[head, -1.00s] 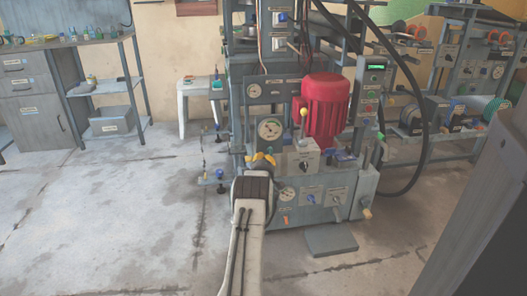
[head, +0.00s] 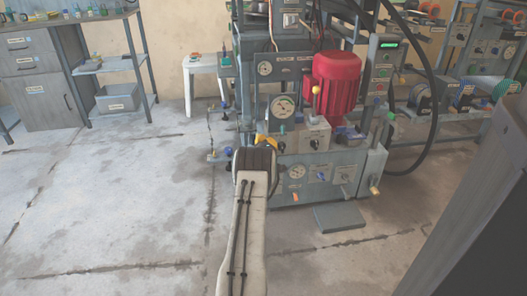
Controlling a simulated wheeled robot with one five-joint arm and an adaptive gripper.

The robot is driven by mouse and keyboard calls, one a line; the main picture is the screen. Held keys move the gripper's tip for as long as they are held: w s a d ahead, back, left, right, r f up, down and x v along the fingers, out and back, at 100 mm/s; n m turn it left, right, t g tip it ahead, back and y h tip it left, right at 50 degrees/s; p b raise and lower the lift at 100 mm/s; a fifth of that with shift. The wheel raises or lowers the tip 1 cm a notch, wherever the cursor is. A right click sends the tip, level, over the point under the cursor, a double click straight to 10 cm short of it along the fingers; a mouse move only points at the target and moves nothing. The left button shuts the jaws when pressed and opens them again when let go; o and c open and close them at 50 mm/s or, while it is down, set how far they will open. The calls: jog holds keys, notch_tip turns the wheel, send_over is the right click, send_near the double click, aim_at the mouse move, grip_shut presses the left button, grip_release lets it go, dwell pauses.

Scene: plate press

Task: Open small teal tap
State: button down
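The press machine (head: 325,150) stands ahead, with a red motor (head: 335,82) on top. I cannot single out a small teal tap with certainty. Small blue knobs show on thin pipework at its left side, one low down (head: 212,153) and one higher up (head: 224,106). My gripper (head: 266,141) is at the machine's front left, below the large gauge (head: 283,106). Only some yellow of it shows past the dark end of my arm. Its fingertips are mostly hidden, and I cannot tell whether it touches anything.
A grey plate (head: 339,217) lies on the floor before the machine. A white stool (head: 205,66) stands behind left, and a shelf table (head: 105,68) farther left. A black hose (head: 434,110) loops at the right. The floor at left is clear.

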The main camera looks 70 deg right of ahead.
jog(key=p+v, duration=0.2)
jog(key=v, duration=0.5)
jog(key=shift+a+f, duration=0.25)
jog(key=shift+f, duration=0.05)
dwell(0.8)
